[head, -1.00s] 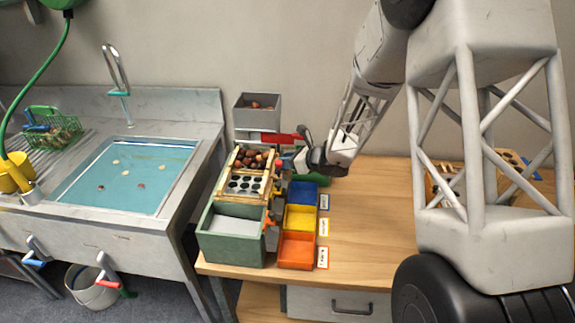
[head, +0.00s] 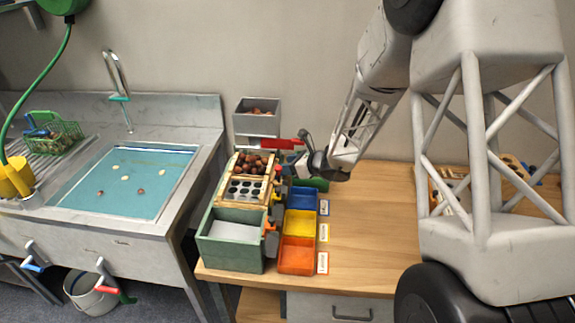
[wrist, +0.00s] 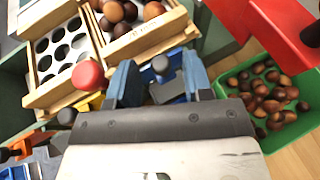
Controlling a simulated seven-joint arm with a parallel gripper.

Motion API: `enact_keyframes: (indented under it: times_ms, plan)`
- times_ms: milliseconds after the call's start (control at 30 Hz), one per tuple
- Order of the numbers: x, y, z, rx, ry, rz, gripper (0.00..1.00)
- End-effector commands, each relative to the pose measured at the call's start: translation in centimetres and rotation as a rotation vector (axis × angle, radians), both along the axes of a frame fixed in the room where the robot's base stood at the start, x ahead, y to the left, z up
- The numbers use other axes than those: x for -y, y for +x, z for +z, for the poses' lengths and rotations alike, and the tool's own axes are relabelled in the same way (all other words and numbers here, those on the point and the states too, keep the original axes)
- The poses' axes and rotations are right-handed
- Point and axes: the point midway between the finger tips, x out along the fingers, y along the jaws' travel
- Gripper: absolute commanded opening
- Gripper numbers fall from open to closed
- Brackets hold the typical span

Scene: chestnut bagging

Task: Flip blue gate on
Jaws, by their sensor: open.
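My gripper (wrist: 160,80) is open, with its two blue-grey fingers pointing at the sorting rack. Between and just beyond the fingers are a dark round knob (wrist: 160,65) and a blue part (wrist: 168,90), which looks like the blue gate. Whether the fingers touch it I cannot tell. In the head view my gripper (head: 308,160) is at the far right end of the rack, above the blue bin (head: 302,200); it hides the blue gate there.
A holed tray (head: 246,188) and a chestnut tray lie left of my gripper. A red part (wrist: 275,25) and a green bin of chestnuts (wrist: 240,80) are close on the right. Yellow (head: 300,224) and orange (head: 297,255) bins stand in front.

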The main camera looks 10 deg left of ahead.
Motion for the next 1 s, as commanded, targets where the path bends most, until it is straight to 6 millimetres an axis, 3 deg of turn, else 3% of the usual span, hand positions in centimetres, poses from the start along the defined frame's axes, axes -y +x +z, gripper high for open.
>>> enact_keyframes:
  times_ms: [600,1000]
  plan:
    - [5.3,-2.2,2.5,0.002,0.000,-0.001,0.46]
    - [6.2,-2.5,2.8,0.002,0.000,-0.001,0.46]
